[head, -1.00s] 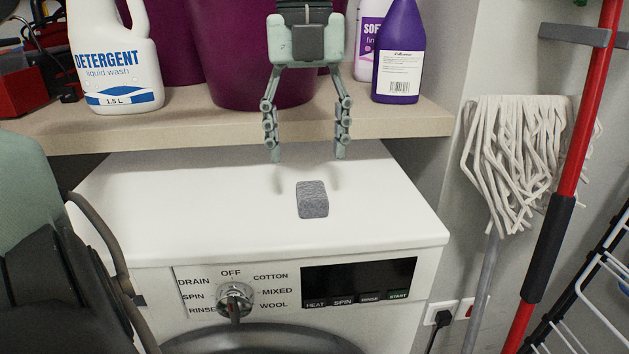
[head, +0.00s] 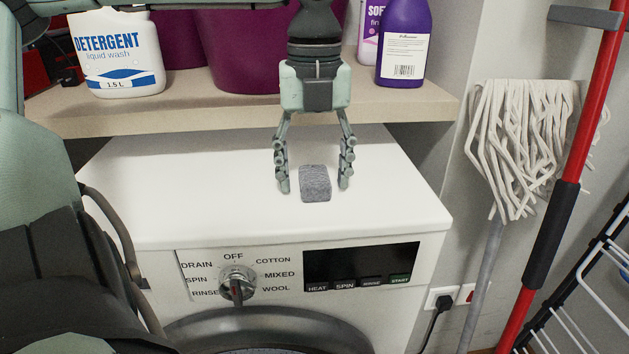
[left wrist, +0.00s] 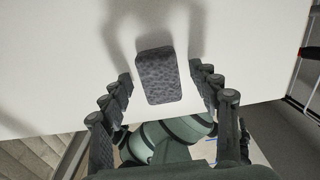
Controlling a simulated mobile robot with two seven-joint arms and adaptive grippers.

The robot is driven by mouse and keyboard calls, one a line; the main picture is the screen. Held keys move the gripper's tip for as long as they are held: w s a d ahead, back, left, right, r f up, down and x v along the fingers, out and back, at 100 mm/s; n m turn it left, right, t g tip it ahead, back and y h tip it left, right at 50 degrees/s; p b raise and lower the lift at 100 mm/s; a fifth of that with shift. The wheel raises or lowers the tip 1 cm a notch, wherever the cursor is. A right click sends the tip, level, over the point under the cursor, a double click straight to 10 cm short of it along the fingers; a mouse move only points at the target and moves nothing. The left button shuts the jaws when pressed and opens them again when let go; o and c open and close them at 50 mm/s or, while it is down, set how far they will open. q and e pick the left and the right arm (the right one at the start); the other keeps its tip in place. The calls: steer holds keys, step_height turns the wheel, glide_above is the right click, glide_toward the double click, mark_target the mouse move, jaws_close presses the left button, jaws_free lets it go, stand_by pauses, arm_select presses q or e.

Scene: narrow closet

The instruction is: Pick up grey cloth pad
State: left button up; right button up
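The grey cloth pad (head: 315,184) is a small textured block lying on the white top of the washing machine (head: 200,200). My left gripper (head: 314,187) points down over the machine top, with one finger on each side of the pad. It is open, and gaps show between the fingers and the pad. In the left wrist view the pad (left wrist: 158,76) lies between and just beyond the open fingertips (left wrist: 160,78). My right gripper is not in view.
A shelf (head: 180,112) above the machine's back holds a detergent bottle (head: 117,55), purple tubs (head: 235,50) and a purple bottle (head: 403,45). A mop (head: 525,140) and a red pole (head: 590,120) stand at the right. The machine top around the pad is clear.

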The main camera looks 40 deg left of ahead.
arm_select(q)
steer(key=c, duration=0.9)
step_height(320, 180, up, 15)
step_height(320, 180, up, 13)
steer(key=p, duration=0.2)
glide_above(315, 173)
steer(key=shift+s, duration=0.1)
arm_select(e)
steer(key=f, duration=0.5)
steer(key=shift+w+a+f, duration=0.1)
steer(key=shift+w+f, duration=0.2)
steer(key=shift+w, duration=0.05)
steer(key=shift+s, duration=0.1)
